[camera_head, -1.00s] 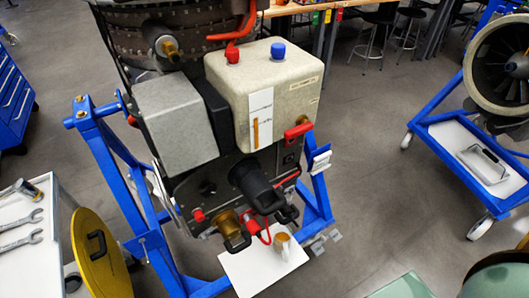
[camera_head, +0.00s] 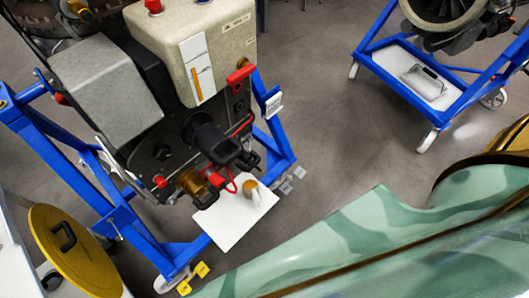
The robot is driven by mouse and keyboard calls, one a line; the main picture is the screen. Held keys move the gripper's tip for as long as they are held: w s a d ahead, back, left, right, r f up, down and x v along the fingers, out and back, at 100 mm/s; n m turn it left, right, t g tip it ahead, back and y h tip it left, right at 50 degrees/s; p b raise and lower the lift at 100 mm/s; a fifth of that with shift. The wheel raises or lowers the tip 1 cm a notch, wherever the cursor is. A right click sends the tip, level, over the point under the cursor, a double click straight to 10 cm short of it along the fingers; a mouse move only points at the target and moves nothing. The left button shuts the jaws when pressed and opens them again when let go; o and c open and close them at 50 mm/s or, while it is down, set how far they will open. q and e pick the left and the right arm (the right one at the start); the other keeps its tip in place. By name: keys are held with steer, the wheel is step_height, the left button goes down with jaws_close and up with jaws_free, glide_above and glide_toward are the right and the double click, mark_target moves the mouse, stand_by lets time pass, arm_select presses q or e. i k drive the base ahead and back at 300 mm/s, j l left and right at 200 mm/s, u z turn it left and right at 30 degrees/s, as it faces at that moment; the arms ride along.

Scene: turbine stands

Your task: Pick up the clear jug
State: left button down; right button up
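A small jug-like vessel (camera_head: 252,191) with an amber-brown part and a pale side stands on a white board (camera_head: 226,222) at the foot of the blue stand. I cannot tell for sure that it is the clear jug. It stands just right of the machine's lower fittings, and nothing touches it from my side. Neither of my grippers is in view.
A grey and beige machine (camera_head: 221,60) hangs in a blue stand (camera_head: 130,222) above the board. A yellow disc (camera_head: 70,255) is at lower left. A blue trolley (camera_head: 441,112) holds a grey handled case (camera_head: 424,83). Grey floor lies between stand and trolley.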

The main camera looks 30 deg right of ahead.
mark_target(250, 183)
steer(key=z, duration=0.75)
steer(key=u, duration=2.85)
steer(key=z, duration=2.85)
steer(key=j+z, duration=0.55)
steer(key=j, duration=0.15)
